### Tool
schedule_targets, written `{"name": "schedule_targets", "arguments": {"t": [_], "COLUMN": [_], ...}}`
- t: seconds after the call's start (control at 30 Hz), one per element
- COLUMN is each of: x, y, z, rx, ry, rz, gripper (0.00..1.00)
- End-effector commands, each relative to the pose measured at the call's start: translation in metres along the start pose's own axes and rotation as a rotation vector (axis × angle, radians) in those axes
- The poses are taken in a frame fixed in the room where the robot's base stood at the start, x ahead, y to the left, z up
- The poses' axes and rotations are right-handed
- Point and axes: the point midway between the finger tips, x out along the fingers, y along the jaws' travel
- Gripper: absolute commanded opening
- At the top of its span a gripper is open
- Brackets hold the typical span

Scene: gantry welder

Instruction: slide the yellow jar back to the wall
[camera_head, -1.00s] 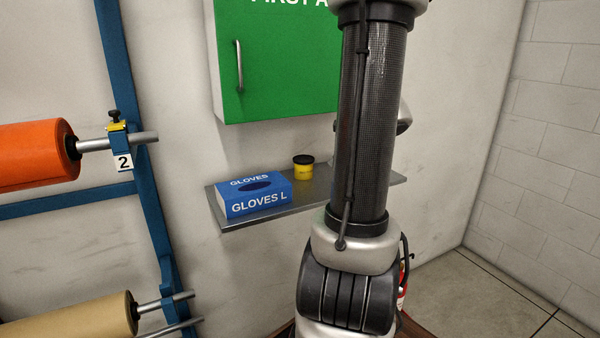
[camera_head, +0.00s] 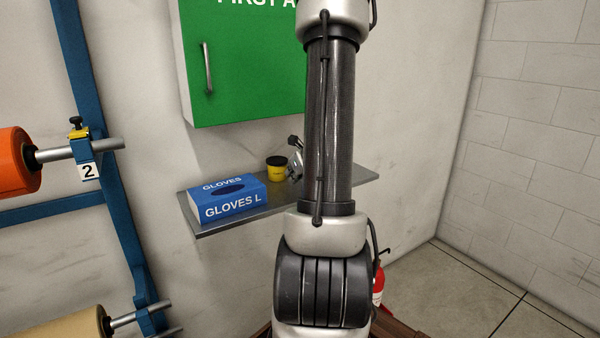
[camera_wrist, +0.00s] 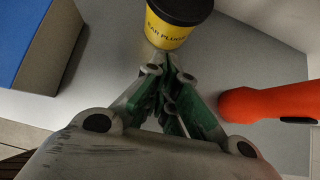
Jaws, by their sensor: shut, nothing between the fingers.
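The yellow jar (camera_head: 277,172) with a black lid stands upright on the grey wall shelf (camera_head: 355,184), right of the glove box. In the wrist view the jar (camera_wrist: 168,32) reads "EAR PLUGS" and is cut by the top edge. My gripper (camera_wrist: 169,62) is shut and empty, its fingertips low in front of the jar's label; I cannot tell whether they touch it. In the head view my gripper (camera_head: 296,163) shows beside the jar's right side, partly hidden by my arm. The wall (camera_head: 400,120) rises behind the shelf.
A blue glove box (camera_head: 229,199) sits left of the jar. An orange object (camera_wrist: 268,103) lies right of my gripper on the shelf. A green first-aid cabinet (camera_head: 245,70) hangs above. A rack with rolls (camera_head: 15,163) stands at left.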

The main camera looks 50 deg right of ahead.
Motion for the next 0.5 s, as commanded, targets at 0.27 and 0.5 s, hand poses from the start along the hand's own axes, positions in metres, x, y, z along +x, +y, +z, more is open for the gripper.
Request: {"name": "schedule_targets", "arguments": {"t": [0.27, 0.5], "x": [0.017, 0.018], "y": [0.0, 0.0], "z": [0.018, 0.019], "rx": [-0.001, -0.001], "ry": [0.0, 0.0], "rz": [0.001, 0.0], "gripper": [0.0, 0.0]}}
